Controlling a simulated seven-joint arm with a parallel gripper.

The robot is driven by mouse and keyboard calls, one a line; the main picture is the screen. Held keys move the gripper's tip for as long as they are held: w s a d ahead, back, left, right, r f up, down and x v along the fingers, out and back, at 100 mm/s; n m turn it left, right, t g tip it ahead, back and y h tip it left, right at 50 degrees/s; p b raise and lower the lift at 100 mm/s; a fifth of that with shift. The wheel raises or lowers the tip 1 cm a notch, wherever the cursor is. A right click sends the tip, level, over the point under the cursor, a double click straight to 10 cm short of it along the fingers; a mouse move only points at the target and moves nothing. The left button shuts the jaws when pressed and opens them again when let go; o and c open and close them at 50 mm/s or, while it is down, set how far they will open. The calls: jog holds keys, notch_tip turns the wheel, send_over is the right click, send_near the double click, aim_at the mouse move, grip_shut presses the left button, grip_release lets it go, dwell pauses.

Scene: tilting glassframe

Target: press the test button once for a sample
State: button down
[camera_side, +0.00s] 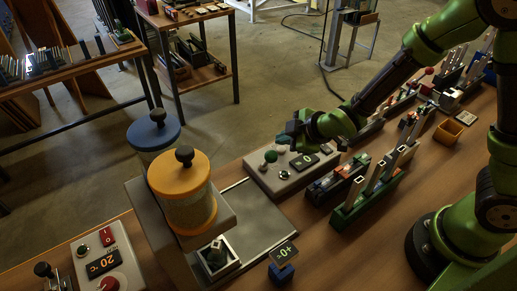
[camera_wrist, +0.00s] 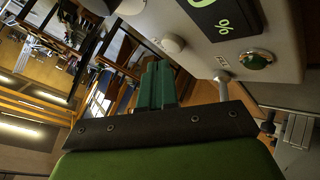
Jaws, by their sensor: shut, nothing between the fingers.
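A grey control box (camera_side: 290,172) stands on the bench in the middle of the side view. My gripper (camera_side: 284,139) is just above the box's back edge, shut and empty. Its green fingers (camera_wrist: 157,85) are together in the wrist view, apart from the green button.
A grey stand left of the box carries an orange-lidded jar (camera_side: 186,195) and a blue-lidded jar (camera_side: 153,130). A second control panel (camera_side: 105,262) reads 20 °C. Green racks (camera_side: 365,205) stand to the right.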

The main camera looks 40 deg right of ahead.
aim_at(284, 151)
jog(key=shift+r, duration=2.5)
jog(key=shift+s+d+f+m+g, duration=0.1)
jog(key=shift+s+f+m+g, duration=0.75)
jog(key=shift+s+m, duration=0.35)
jog(key=s+d+r+m, duration=0.3)
jog(key=s+r+m, duration=0.3)
jog(key=s+r, duration=0.2)
jog(key=s+d+r+m, duration=0.4)
jog(key=s+r+m, duration=0.3)
jog(key=s, duration=0.1)
jog(key=shift+d+r, duration=0.25)
jog(key=shift+r, duration=0.15)
